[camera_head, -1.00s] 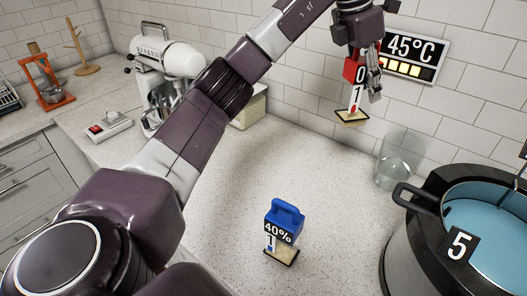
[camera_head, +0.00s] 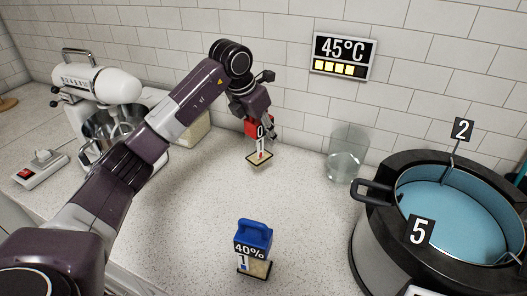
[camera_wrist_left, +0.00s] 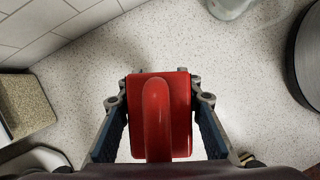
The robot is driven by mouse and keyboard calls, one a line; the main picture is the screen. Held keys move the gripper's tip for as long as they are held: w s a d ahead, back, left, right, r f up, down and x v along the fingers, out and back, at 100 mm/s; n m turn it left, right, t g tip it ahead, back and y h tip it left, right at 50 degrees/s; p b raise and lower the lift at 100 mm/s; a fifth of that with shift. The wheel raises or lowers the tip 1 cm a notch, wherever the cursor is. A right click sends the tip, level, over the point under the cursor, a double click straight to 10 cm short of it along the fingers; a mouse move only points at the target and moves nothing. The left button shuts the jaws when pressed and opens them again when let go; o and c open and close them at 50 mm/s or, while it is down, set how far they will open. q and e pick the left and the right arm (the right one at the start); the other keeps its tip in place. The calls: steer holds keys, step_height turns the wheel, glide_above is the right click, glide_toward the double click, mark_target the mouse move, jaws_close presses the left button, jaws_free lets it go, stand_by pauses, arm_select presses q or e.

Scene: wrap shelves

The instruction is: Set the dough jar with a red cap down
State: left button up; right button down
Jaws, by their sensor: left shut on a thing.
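The dough jar with a red cap (camera_head: 259,150) is upright over the counter near the back wall. It has a white front label with a red level mark and a pale base. My left gripper (camera_head: 257,121) is shut on its red cap, reaching down from above. In the left wrist view the cap (camera_wrist_left: 160,117) fills the space between the two fingers and hides the jar's body. The jar's base is at or just above the counter; I cannot tell whether it touches. My right gripper is not in view.
A blue-capped jar (camera_head: 254,251) marked 40% stands in front. A mixer (camera_head: 100,85) is at the left. The counter (camera_head: 200,215) between is clear.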

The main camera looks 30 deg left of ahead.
mark_target(265, 154)
arm_select(q)
step_height(265, 154, down, 3)
steer(key=shift+d+f, duration=0.1)
steer(key=shift+f, duration=0.1)
step_height(265, 154, down, 4)
steer(key=shift+r+p, duration=0.15)
steer(key=shift+p, duration=0.6)
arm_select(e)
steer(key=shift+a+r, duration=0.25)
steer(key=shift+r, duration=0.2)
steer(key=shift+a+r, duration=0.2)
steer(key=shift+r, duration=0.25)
arm_select(q)
steer(key=shift+f, duration=0.2)
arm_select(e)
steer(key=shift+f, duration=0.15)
arm_select(q)
steer(key=o, duration=1.3)
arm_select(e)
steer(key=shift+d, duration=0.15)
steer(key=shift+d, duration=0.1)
